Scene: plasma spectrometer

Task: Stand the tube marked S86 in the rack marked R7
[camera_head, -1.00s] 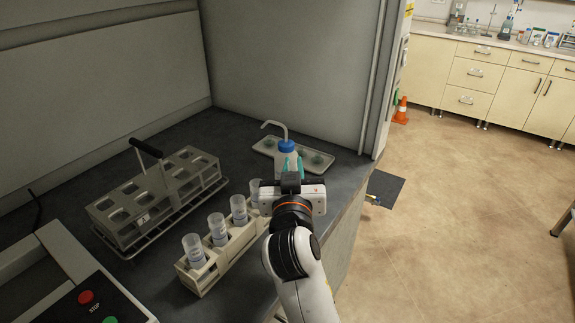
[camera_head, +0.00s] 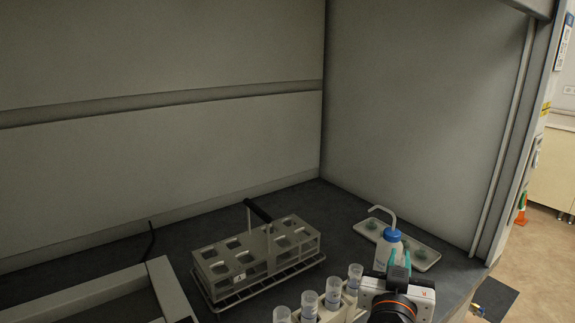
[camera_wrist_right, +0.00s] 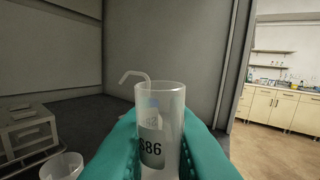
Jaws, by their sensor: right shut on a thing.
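My right gripper (camera_head: 398,270) is shut on a clear tube marked S86 (camera_wrist_right: 158,110), which stands upright between the teal fingers in the right wrist view. In the head view the tube is hidden behind my wrist. A rack with a dark handle (camera_head: 256,258) stands on a wire tray to the left of the gripper, with empty square openings. The small label on its front is too small to read. My left gripper is not in view.
A pale rack with several capped-looking tubes (camera_head: 309,302) stands in front, just left of my right gripper. A wash bottle with a blue collar (camera_head: 389,250) and a shallow tray (camera_head: 424,257) stand behind the gripper. Dark bench between the handled rack and the bottle is clear.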

